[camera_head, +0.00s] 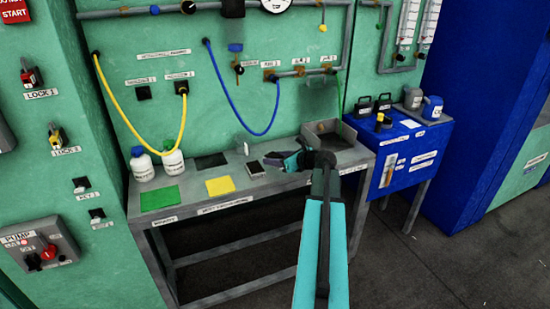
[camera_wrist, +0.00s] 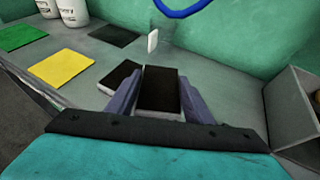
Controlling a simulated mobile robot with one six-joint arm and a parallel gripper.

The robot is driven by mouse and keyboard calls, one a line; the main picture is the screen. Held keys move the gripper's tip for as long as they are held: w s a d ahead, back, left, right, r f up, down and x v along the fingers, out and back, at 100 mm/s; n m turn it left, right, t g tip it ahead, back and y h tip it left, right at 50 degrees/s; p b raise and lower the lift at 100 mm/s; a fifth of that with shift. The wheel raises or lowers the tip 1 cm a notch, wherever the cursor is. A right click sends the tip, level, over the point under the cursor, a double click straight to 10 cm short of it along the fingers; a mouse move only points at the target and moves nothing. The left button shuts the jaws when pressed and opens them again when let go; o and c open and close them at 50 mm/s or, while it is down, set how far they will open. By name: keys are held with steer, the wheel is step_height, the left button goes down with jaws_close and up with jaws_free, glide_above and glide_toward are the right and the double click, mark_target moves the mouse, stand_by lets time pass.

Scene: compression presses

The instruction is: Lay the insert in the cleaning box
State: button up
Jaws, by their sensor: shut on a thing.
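My gripper (camera_wrist: 158,88) is shut on a flat block with a black top and pale edges, the insert (camera_wrist: 159,92). One finger is on each side of it. In the head view my gripper (camera_head: 284,161) is over the bench, left of the cleaning box, and largely hides the insert. I cannot tell whether the insert touches the bench. A second black-topped block (camera_wrist: 121,76) lies just left of the gripper, and it also shows in the head view (camera_head: 255,168). The open grey box (camera_head: 346,154), which looks like the cleaning box, stands at the bench's right end; its wall shows in the wrist view (camera_wrist: 287,108).
Green (camera_head: 159,198) and yellow (camera_head: 220,186) mats and a dark mat (camera_head: 211,161) lie on the bench (camera_head: 195,197). Two white bottles (camera_head: 172,162) stand at the back left. A small white upright piece (camera_wrist: 152,40) stands near the wall. A blue hose (camera_head: 240,118) hangs above.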

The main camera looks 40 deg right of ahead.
steer(key=s+a+r+b, duration=0.1)
steer(key=s+a+b, duration=0.3)
steer(key=s+a, duration=0.3)
steer(key=shift+s+a, duration=0.35)
steer(key=shift+s, duration=0.85)
steer(key=shift+r, duration=0.1)
steer(key=shift+a, duration=0.1)
